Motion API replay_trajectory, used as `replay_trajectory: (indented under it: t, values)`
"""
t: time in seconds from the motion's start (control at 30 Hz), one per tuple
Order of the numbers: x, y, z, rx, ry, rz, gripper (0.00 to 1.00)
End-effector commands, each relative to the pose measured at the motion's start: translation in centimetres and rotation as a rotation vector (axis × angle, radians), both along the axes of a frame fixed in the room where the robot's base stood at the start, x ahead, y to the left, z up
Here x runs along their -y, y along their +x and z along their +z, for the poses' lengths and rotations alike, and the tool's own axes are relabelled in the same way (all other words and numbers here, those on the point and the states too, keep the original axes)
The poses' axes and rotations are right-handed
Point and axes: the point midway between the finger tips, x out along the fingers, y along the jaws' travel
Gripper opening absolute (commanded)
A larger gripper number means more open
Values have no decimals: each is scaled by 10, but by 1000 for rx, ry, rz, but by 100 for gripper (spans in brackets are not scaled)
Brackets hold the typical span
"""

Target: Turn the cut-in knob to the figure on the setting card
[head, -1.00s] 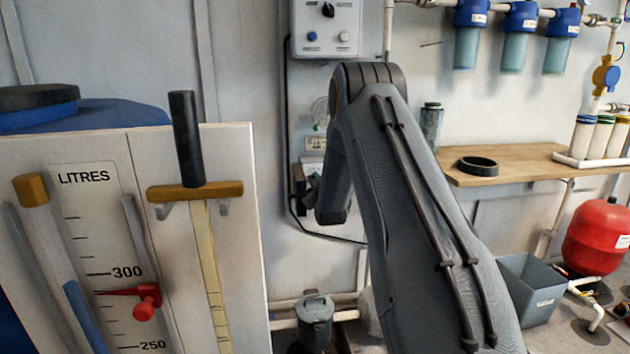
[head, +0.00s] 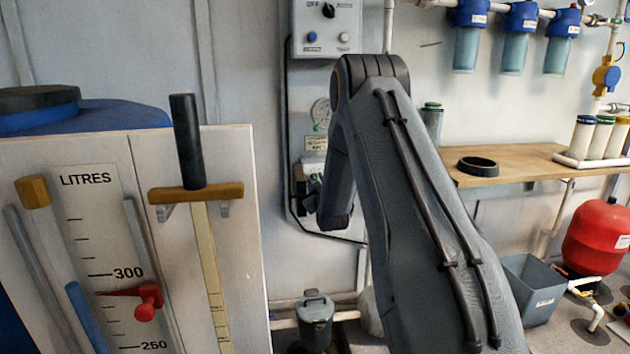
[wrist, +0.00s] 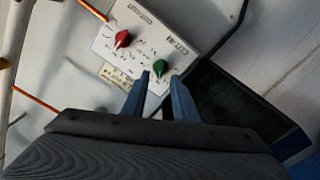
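The green knob (wrist: 160,67) sits on a pale panel (wrist: 149,33) marked "CUT-IN" in the wrist view. A red knob (wrist: 123,39) is on the same panel, marked "CUTOUT". My gripper (wrist: 160,84) is open, its two blue-grey fingers pointing at the green knob. The knob shows between and just beyond the fingertips; I cannot tell whether they touch it. A cream card (wrist: 115,76) with small dark lettering lies beside the panel, and a similar card (head: 316,143) shows under the gauge in the head view. Its figure is too small to read.
A round gauge (head: 321,113) is above the card. A control box (head: 327,28) hangs higher on the wall. At left stands a white board (head: 240,250) with a litre scale. A wooden shelf (head: 520,162) is at right. A dark opening (wrist: 225,100) lies right of the fingers.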

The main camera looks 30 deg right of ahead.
Motion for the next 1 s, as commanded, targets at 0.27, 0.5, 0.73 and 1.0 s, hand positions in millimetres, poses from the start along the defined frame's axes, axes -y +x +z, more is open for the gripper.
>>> replay_trajectory:
  t: [0.27,0.5,0.73,1.0]
  values:
    - [-12,-41,0,-1,0,0,27]
    - [-15,-51,0,0,0,0,27]
    - [-15,-51,0,0,0,0,27]
    - [-15,-51,0,0,0,0,27]
